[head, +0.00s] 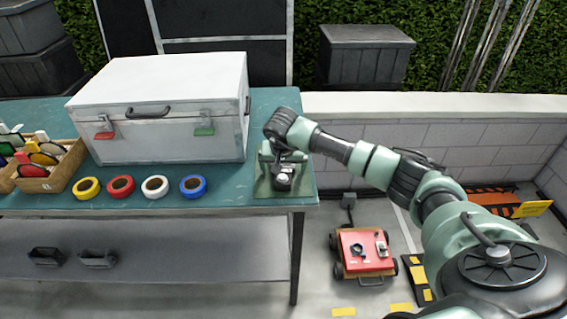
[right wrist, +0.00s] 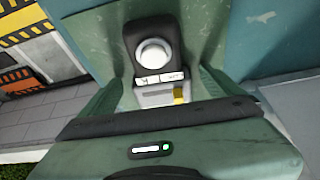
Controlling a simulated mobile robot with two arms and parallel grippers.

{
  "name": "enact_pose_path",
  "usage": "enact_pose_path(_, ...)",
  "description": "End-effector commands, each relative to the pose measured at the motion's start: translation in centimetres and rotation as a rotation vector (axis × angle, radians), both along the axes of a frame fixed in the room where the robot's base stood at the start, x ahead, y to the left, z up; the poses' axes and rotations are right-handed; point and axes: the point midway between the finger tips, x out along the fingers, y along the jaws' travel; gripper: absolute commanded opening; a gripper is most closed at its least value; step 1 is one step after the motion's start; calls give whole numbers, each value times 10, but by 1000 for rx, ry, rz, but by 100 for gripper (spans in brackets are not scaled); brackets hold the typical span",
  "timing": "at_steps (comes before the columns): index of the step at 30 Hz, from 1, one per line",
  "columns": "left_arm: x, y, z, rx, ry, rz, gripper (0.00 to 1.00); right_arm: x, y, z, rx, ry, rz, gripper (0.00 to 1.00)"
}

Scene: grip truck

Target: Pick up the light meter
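The light meter (head: 283,178) is a small black and grey device with a round white dome, lying on a green pad (head: 263,189) at the right end of the teal table (head: 232,200). The light meter (right wrist: 153,50) shows larger in the right wrist view, dome up. My right gripper (head: 279,165) is above and around it, pointing down. In the right wrist view its two green fingers (right wrist: 160,95) stand apart, one on each side of the meter's lower part. I see gaps beside the meter, so the gripper looks open. My left gripper is not in view.
A white case (head: 170,140) stands left of the meter. Tape rolls (head: 155,187) lie in front of it, and a wooden box (head: 50,183) stands further left. A red cart (head: 362,262) is on the floor right of the table.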

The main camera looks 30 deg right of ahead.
Motion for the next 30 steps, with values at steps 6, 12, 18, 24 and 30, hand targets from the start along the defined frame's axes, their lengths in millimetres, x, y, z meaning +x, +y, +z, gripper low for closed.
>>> enact_pose_path(6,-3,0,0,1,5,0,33,0,0,0,0,0,-1,33)
enact_pose_path(12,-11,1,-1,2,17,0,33,1,0,1,0,-2,-1,11)
enact_pose_path(18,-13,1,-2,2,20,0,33,1,0,4,0,-3,-1,11)
enact_pose_path(24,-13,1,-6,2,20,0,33,2,-1,24,-1,-7,-1,11)
enact_pose_path(30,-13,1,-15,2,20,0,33,2,0,70,0,-11,-1,11)
